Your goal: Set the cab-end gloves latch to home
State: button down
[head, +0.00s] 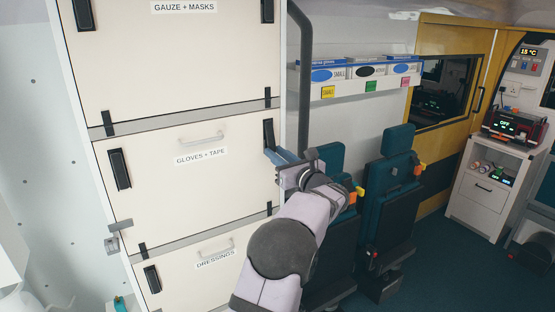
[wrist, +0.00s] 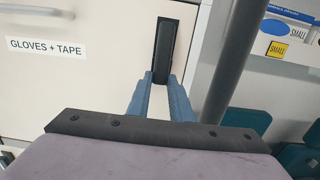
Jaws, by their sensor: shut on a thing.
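The gloves drawer front (head: 230,180), labelled "GLOVES + TAPE", is a cream panel in the middle of the cabinet. Its cab-end latch (head: 268,132) is a black upright handle at the panel's right edge. In the wrist view the latch (wrist: 165,48) stands vertical in a dark plate, its lower end between my blue fingertips. My gripper (head: 271,153) reaches it from the lower right and is shut on the latch's lower end. In the wrist view my gripper (wrist: 161,80) has one finger on each side of it. The fingers hide the lowest part of the latch.
The other gloves latch (head: 119,169) is upright at the panel's left edge. A dark grey pole (head: 305,75) stands close right of my gripper. Teal seats (head: 390,190) are beyond it. A glove-box shelf (head: 355,85) is on the wall above.

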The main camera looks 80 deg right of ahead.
jog(key=shift+w+d+f+b, duration=0.1)
jog(key=shift+f+b, duration=0.25)
jog(key=shift+b, duration=0.65)
jog(key=shift+r+t+h, duration=0.25)
jog(key=shift+t+h, duration=0.05)
jog(key=c, duration=1.6)
grip_release()
jog(key=shift+b+v, duration=2.3)
jog(key=shift+v, duration=1.35)
